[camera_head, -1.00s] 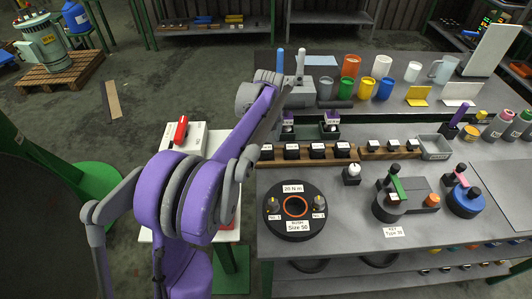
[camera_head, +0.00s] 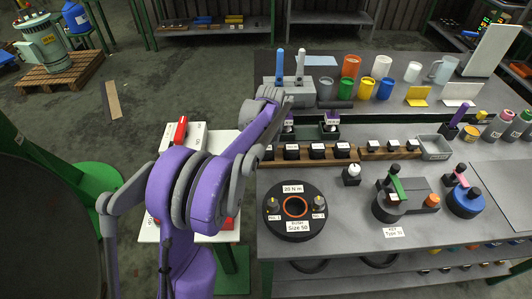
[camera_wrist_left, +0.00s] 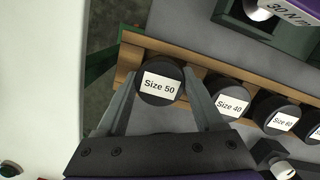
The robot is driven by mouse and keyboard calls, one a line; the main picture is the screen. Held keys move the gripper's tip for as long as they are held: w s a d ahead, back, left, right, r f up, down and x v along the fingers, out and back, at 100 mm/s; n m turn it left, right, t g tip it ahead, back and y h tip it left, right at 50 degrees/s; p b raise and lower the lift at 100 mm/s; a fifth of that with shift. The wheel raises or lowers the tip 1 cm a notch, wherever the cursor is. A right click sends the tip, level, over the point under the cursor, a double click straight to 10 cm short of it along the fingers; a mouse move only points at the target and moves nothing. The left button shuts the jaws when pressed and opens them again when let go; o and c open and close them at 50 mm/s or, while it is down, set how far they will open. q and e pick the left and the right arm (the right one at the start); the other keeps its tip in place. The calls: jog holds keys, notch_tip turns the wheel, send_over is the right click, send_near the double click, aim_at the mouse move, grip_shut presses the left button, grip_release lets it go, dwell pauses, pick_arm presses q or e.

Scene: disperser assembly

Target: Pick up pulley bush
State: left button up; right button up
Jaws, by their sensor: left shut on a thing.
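The pulley bush is a black cylinder labelled "Size 50" (camera_wrist_left: 160,84) at the end of a wooden rack (camera_wrist_left: 130,58) in the left wrist view. My left gripper (camera_wrist_left: 161,76) has one finger on each side of it and is shut on it. The bush is still at its place on the rack; whether it is lifted at all I cannot tell. In the head view the rack (camera_head: 306,162) stands on the grey bench, with my left arm over its left end and the gripper largely hidden. My right gripper is not in view.
Bushes labelled "Size 40" (camera_wrist_left: 230,96) and "Size 60" (camera_wrist_left: 276,112) stand close beside it.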

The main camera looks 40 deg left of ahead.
pick_arm(q)
grip_shut()
jog(key=shift+r, duration=0.15)
